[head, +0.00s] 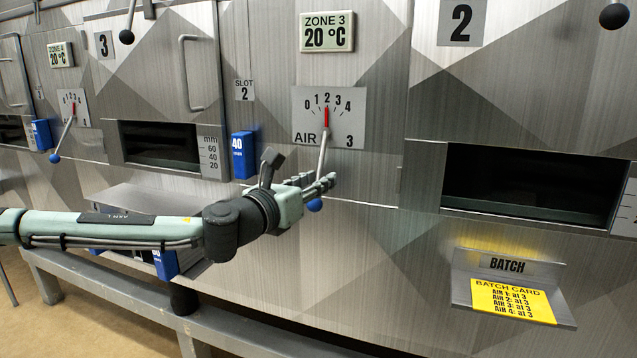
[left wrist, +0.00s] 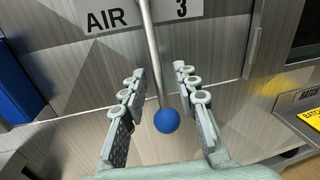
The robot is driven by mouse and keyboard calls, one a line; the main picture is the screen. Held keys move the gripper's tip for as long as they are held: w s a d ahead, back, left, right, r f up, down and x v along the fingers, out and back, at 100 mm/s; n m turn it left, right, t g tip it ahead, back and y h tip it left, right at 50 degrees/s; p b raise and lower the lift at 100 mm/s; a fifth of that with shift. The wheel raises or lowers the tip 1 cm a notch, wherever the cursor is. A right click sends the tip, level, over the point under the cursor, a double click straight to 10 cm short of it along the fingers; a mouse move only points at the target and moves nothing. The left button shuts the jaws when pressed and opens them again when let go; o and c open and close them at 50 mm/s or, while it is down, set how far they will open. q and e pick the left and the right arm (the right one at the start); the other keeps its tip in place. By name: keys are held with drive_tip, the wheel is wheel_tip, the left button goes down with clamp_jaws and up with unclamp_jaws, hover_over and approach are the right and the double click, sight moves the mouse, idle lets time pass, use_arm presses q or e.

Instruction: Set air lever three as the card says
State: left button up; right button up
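Air lever three (head: 322,155) hangs from the dial plate (head: 350,115) marked AIR 3, with a scale from 0 to 4. Its red pointer stands at about 2. Its rod slants down to a blue knob (head: 315,205). In the left wrist view the blue knob (left wrist: 167,121) and rod lie between the two fingers of my left gripper (left wrist: 158,78). The fingers are spread, with visible gaps on both sides. In the head view my left gripper (head: 318,183) partly hides the rod. The yellow batch card (head: 512,301) reads AIR 3: at 3. My right gripper is out of view.
A blue block (head: 243,155) marked 40 sits on the panel left of the dial. Dark slot openings (head: 160,146) lie left and right (head: 535,185). The batch shelf (head: 508,266) juts out at lower right. A grey rail (head: 110,295) runs below my left arm.

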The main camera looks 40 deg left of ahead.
use_arm(q)
drive_tip(key=shift+w+a+r, duration=0.1)
drive_tip(key=shift+w, duration=0.45)
clamp_jaws()
